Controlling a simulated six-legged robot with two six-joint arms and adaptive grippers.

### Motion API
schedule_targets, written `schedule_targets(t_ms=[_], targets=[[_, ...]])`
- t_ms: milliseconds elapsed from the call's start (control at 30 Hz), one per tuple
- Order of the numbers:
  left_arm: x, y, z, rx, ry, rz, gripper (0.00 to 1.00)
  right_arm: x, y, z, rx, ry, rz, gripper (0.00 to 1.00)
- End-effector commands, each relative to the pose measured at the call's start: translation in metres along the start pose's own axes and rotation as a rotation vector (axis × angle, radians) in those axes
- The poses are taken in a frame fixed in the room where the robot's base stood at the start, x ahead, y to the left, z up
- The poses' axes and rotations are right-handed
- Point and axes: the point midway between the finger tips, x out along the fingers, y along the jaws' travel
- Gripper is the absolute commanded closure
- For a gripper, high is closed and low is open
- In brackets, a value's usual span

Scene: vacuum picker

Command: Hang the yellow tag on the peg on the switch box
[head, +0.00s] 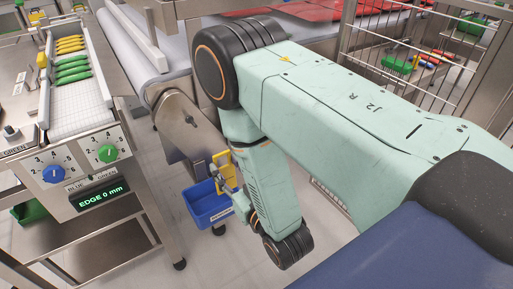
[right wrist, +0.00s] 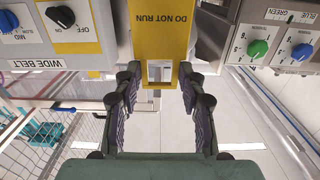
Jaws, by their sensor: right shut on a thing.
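The yellow tag (right wrist: 166,30) reads "DO NOT RUN", upside down in the right wrist view, and has a rectangular opening at its near end. My right gripper (right wrist: 159,74) is shut on it, one finger on each side. In the head view the tag (head: 222,162) shows at my right gripper (head: 227,178), above a blue bin. A grey-and-yellow switch box (right wrist: 90,14) with a black OFF knob and a WIDE BELT label is left of the tag in the right wrist view. I cannot make out its peg. My left gripper is not in view.
The blue bin (head: 210,205) is on the floor side below my right gripper. A panel with blue and green knobs (head: 77,167) stands at left, under a tray of green and yellow items. A wire cage (head: 400,45) is at the upper right.

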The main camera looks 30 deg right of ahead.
Motion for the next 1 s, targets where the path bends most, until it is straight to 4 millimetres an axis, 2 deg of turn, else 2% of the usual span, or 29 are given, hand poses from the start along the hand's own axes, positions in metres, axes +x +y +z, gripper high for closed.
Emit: schedule_targets(t_ms=[67,167,500,600,700,800,900,1000], targets=[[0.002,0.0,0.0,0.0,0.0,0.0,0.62,-0.001,0.003,0.004,0.001,-0.013,0.008,0.92],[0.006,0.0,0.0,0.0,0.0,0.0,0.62,-0.004,0.021,0.014,0.003,-0.026,0.057,0.92],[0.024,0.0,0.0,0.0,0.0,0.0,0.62,-0.006,0.126,0.074,0.014,-0.07,0.269,0.92],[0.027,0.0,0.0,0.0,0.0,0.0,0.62,-0.007,0.151,0.09,0.016,-0.082,0.302,0.92],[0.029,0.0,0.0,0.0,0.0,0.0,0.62,-0.006,0.169,0.101,0.02,-0.094,0.312,0.92],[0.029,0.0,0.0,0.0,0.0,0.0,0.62,0.001,0.175,0.106,0.021,-0.108,0.292,0.92],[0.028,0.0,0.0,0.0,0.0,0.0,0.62,0.005,0.167,0.112,0.024,-0.131,0.254,0.92],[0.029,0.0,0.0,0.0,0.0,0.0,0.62,0.006,0.167,0.113,0.026,-0.141,0.256,0.92]])
